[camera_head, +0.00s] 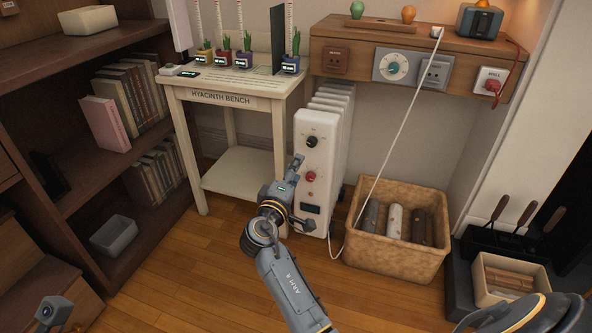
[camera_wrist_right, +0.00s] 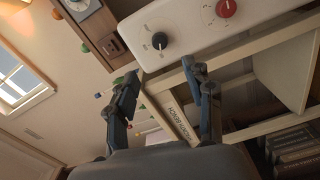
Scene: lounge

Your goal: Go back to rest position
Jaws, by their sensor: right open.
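My right gripper (camera_head: 302,194) is in the middle of the head view, in front of the white heater (camera_head: 316,150). Its fingers are spread with nothing between them. In the right wrist view the two dark fingers (camera_wrist_right: 160,72) stand apart, with the heater's front panel (camera_wrist_right: 185,32) and its black and red knobs beyond them. I cannot tell whether a finger touches the heater.
The hyacinth bench (camera_head: 225,98) with several potted plants stands behind left. A wicker basket (camera_head: 395,257) with logs is right of the heater; a white cord (camera_head: 388,150) hangs between. A bookshelf (camera_head: 75,195) is at left. Wooden floor (camera_head: 190,285) is clear in front.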

